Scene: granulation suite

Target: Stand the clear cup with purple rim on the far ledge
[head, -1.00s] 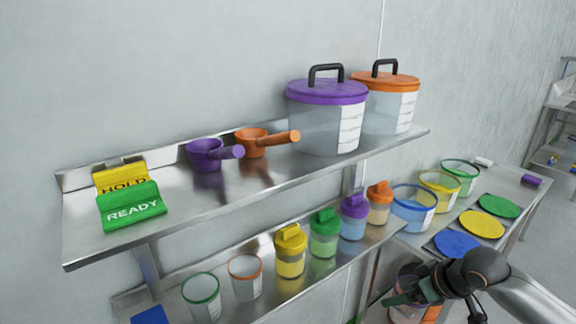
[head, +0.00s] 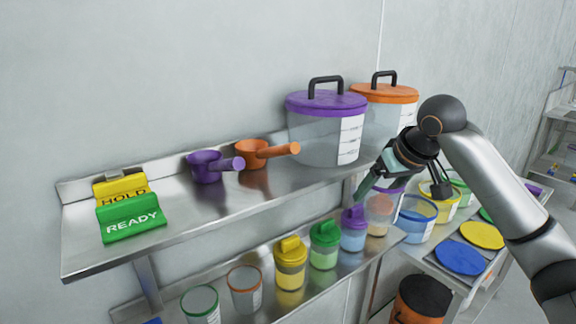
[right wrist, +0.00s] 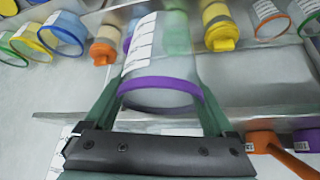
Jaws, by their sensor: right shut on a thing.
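My right gripper (head: 372,182) is at the right end of the upper shelf, a little below its edge. It is shut on the clear cup with purple rim (right wrist: 160,84), with a finger on either side of the rim in the right wrist view. The cup has a white marked label and a clear body. My left gripper is not in view.
The upper metal shelf (head: 230,208) holds two large lidded containers, purple and orange scoops and HOLD and READY signs. The lower shelf (head: 270,303) holds several lidded jars and clear cups with green (head: 201,303) and orange (head: 245,285) rims. A side table holds bowls and coloured discs.

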